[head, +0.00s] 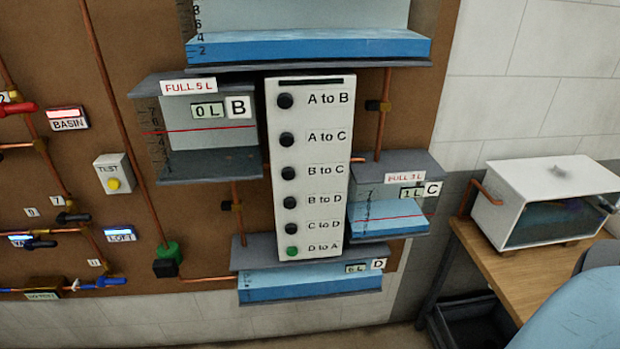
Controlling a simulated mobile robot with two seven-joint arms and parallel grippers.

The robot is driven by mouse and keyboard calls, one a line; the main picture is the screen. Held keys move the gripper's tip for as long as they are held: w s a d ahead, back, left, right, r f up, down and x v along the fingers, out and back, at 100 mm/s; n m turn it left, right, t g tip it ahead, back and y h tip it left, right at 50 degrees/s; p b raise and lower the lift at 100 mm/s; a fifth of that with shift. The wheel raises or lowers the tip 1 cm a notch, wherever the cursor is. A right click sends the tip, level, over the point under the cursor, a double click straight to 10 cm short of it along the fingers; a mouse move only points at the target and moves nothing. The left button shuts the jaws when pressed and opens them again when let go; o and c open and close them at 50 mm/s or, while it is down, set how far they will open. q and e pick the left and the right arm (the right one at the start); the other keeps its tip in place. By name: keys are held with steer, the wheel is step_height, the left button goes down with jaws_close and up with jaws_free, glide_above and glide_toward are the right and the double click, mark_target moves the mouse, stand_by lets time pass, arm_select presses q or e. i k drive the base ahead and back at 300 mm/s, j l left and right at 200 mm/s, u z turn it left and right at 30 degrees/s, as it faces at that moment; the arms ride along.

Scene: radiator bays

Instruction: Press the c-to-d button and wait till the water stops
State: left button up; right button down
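The c-to-d button (290,228) is a dark round knob on the white button panel (315,255), beside the label "C to D". It is second from the bottom. Tank C (388,218), right of the panel, holds blue water; its display reads 1 L and its sign says FULL 3 L. Tank D (300,286), below the panel, holds blue water; its display seems to read 6 L but is small. Whether water is flowing cannot be told. Neither gripper is in view.
The bottom D to A button (292,252) is green. Tank B (205,135) reads 0 L and looks empty. Upper tank (310,48) holds water. A white box (540,190) with a dark window stands on a wooden bench (510,262) at right. Pipes and valves fill the left.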

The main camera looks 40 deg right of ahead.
mark_target(289, 229)
steer(key=l+z, duration=0.1)
steer(key=z, duration=0.25)
steer(key=l+z, duration=0.1)
steer(key=z, duration=0.25)
steer(key=l+z, duration=0.1)
steer(key=z, duration=0.25)
